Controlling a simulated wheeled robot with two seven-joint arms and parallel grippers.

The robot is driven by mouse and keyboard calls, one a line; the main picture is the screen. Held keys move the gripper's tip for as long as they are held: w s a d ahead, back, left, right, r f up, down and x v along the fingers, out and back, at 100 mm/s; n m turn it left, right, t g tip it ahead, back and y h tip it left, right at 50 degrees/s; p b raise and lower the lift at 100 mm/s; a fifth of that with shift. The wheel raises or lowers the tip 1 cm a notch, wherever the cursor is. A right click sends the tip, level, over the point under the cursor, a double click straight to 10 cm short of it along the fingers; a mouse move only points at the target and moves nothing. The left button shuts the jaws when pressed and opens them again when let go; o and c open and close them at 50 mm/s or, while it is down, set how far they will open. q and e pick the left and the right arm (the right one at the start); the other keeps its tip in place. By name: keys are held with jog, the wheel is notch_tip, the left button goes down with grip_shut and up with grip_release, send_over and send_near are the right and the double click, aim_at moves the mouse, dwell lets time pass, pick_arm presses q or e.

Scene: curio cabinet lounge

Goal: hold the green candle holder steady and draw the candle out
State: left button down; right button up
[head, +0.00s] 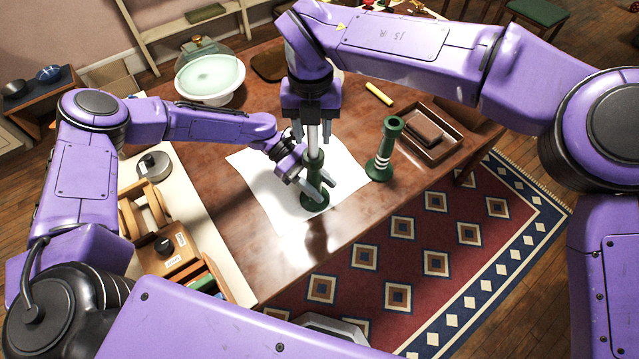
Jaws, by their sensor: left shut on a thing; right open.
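A green candle holder (315,201) stands upright on a white sheet on the table, with a pale candle (313,142) upright in its top. My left gripper (322,188) comes in from the left and is shut on the holder's stem, hiding part of it. My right gripper (313,132) points down from above; its open fingers are on either side of the candle. Whether a finger touches the candle cannot be told. A second green holder (384,150) with white bands stands to the right; its top looks empty.
A wooden tray (455,146) holding a brown box lies at the right, with a yellow stick (379,94) behind. Wooden items (180,250) crowd the left side. The table's front is clear.

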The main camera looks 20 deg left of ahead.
grip_shut()
jog(key=shift+r, duration=0.85)
jog(key=shift+r, duration=2.5)
notch_tip(320, 180, up, 8)
jog(key=shift+r, duration=0.25)
